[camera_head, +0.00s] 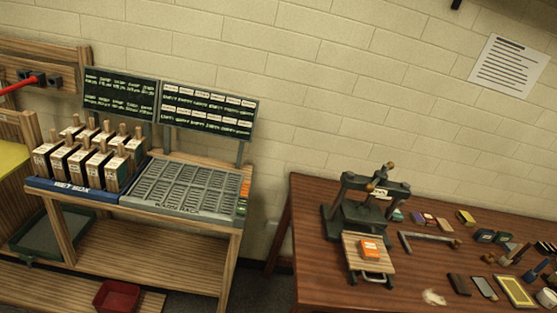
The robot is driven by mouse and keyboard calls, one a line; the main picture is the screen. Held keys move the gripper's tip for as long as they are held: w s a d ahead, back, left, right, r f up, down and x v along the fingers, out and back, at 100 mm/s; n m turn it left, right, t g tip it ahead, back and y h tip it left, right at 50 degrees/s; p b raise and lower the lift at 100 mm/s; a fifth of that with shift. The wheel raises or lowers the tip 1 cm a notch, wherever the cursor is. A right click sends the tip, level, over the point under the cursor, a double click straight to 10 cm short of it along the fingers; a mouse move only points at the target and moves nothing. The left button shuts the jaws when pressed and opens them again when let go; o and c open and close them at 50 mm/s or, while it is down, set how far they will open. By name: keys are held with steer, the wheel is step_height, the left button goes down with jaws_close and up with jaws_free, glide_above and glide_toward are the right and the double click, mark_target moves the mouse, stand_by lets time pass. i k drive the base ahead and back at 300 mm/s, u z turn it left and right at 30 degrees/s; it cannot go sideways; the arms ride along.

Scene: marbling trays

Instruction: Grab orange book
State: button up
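A small orange book (369,249) with a pale label lies flat on the light wooden board (360,269) of a dark metal press (343,222). The press stands near the left end of the brown wooden table, on the right side of the view. The board sticks out from the front of the press, and the book's top and front face are uncovered. My gripper is not in view, so its state and its distance from the book are not shown.
Several small books and tools lie on the brown table (322,283), right of the press. Left stands a wooden bench with a grey rack (183,188) and several upright blocks (92,157). A red bin (115,295) sits low. A narrow floor gap separates bench and table.

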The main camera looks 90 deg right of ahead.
mark_target(368, 249)
steer(key=z, duration=0.05)
steer(key=i, duration=2.15)
steer(key=z, duration=3.85)
steer(key=i, duration=1)
steer(key=z, duration=0.05)
